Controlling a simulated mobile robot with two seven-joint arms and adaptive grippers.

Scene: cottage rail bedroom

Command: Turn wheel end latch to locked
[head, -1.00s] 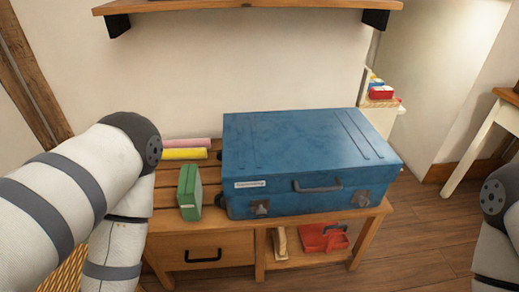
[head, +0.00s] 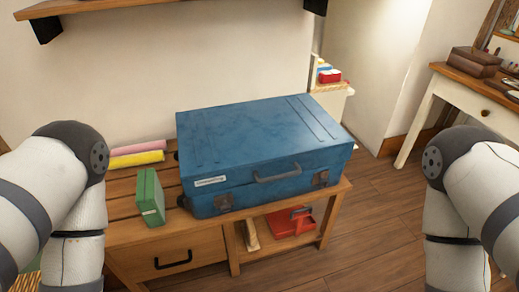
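A blue suitcase (head: 265,145) lies flat and closed on a wooden bench (head: 200,243), its handle (head: 278,173) facing me. Its front has two metal latches: a left latch (head: 224,201) near the end with dark wheel-like parts (head: 182,201), and a right latch (head: 321,178). The latches are too small to tell whether either is locked. My left and right arms come in at the two sides, clear of the suitcase. Both grippers are out of view.
A green box (head: 150,196) stands on the bench left of the suitcase. Pink (head: 139,146) and yellow (head: 137,159) rolls lie behind it. A red tray (head: 290,223) is on the lower shelf. A wall shelf (head: 150,10) hangs above. A white-legged desk (head: 470,92) stands at right.

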